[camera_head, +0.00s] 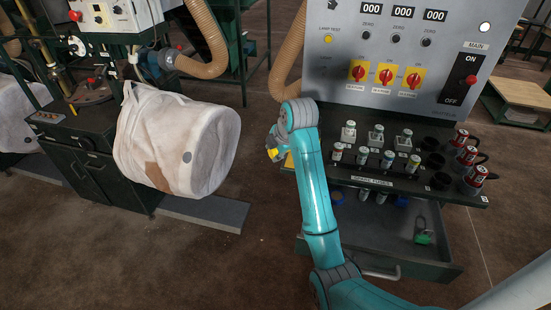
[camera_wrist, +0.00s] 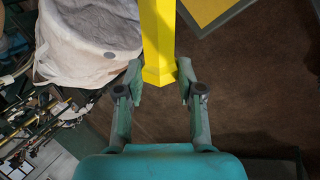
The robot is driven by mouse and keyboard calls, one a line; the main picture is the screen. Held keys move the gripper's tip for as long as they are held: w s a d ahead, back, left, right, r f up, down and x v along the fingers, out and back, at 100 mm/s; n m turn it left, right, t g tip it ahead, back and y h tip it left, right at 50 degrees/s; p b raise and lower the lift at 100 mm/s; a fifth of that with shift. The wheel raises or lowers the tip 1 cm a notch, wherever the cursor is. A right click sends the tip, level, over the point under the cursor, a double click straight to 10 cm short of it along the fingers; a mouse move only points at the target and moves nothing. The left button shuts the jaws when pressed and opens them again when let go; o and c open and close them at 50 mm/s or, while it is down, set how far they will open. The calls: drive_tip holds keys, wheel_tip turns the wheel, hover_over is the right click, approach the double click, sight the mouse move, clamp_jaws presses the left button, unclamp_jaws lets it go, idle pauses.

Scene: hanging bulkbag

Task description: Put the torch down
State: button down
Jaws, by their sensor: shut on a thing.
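The torch (camera_wrist: 157,40) is a long yellow bar in the wrist view, running up from between my fingers to the top edge. My gripper (camera_wrist: 160,70) is shut on its near end, one finger on each side. In the head view my gripper (camera_head: 271,147) is in the air left of the control panel, and only a small yellow bit of the torch (camera_head: 273,153) shows there. The torch's far end is out of the wrist view. Brown floor lies below it.
A white hanging bag (camera_head: 185,145) is to the left of my gripper. A grey control panel (camera_head: 400,55) stands at the right, above a shelf with several fuses and red-topped parts. Below is an open drawer (camera_head: 385,235) holding a green padlock (camera_head: 424,236).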

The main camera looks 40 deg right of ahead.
drive_tip(key=shift+f, duration=1.75)
drive_tip(key=c, duration=0.7)
unclamp_jaws()
drive_tip(key=shift+f, duration=0.1)
